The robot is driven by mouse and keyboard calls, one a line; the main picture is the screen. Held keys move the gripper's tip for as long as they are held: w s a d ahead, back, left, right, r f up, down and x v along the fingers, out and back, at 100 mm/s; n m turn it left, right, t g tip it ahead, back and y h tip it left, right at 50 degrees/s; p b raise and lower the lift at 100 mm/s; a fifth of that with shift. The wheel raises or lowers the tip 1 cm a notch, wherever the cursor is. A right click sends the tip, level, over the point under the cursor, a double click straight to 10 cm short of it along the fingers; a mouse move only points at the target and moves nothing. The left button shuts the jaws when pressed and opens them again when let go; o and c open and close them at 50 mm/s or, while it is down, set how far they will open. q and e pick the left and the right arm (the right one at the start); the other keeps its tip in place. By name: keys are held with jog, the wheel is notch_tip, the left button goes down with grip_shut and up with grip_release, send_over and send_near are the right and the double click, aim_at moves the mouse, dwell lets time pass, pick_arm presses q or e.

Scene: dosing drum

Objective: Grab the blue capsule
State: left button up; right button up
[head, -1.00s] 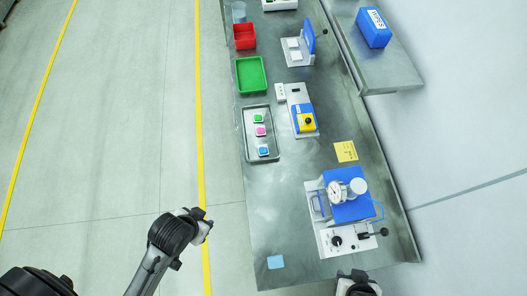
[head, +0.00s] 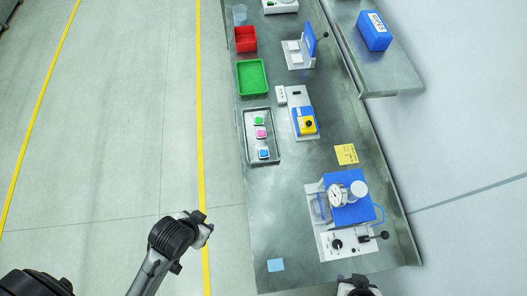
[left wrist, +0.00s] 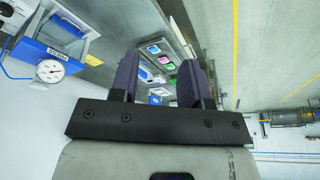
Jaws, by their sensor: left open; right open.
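The blue capsule (head: 263,154) sits in the grey tray (head: 277,150) on the bench, at the end nearest me. The pink capsule (head: 261,134) and the green capsule (head: 258,121) sit behind it in a row. In the left wrist view the blue capsule (left wrist: 153,49) shows beyond the fingers. My left gripper (left wrist: 160,62) is open and empty, its two dark fingers well apart. In the head view the left gripper (head: 207,230) is over the floor left of the bench, apart from the tray. My right gripper (head: 357,287) is open at the bottom edge, partly cut off.
A press with a gauge (head: 346,215) stands at the right front of the bench. A blue and yellow device (head: 304,120) is right of the tray, with a green bin (head: 251,77) and red bin (head: 244,39) behind. The bench's left front is mostly clear.

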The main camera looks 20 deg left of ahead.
pick_arm(q)
jog(key=o, duration=0.4)
jog(key=shift+o, duration=0.9)
jog(key=shift+a, duration=0.2)
